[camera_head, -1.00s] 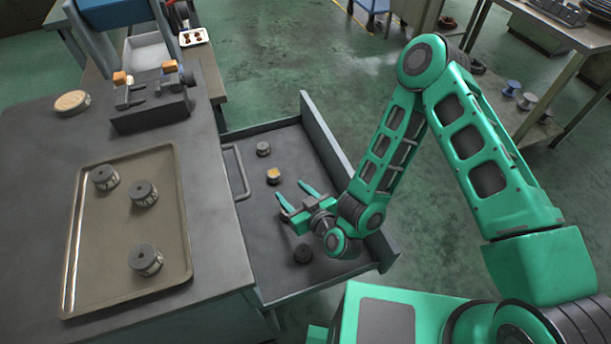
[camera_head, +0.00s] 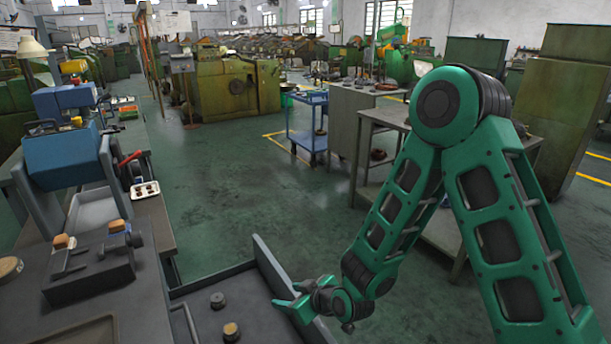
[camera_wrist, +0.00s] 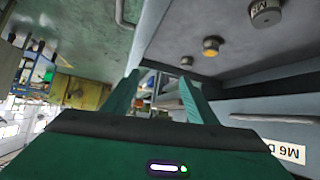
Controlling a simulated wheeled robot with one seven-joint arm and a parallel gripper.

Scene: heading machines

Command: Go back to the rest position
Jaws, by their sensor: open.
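My gripper (camera_head: 284,303) is open with nothing between its fingers. In the head view it is above the right side of the open drawer (camera_head: 256,310), near the drawer's right wall. In the wrist view my two green fingers (camera_wrist: 160,92) stand apart. A grey round part (camera_head: 217,300) and a part with a yellowish top (camera_head: 231,331) lie in the drawer, left of my gripper. The yellow-topped part also shows in the wrist view (camera_wrist: 211,46), with a dark grey part (camera_wrist: 265,12) beside it.
A dark fixture block (camera_head: 90,270) stands on the bench at the left, with a blue machine (camera_head: 65,155) behind it. A blue cart (camera_head: 308,130) and a grey table (camera_head: 440,225) stand beyond my arm. Green floor (camera_head: 240,190) is clear in the middle.

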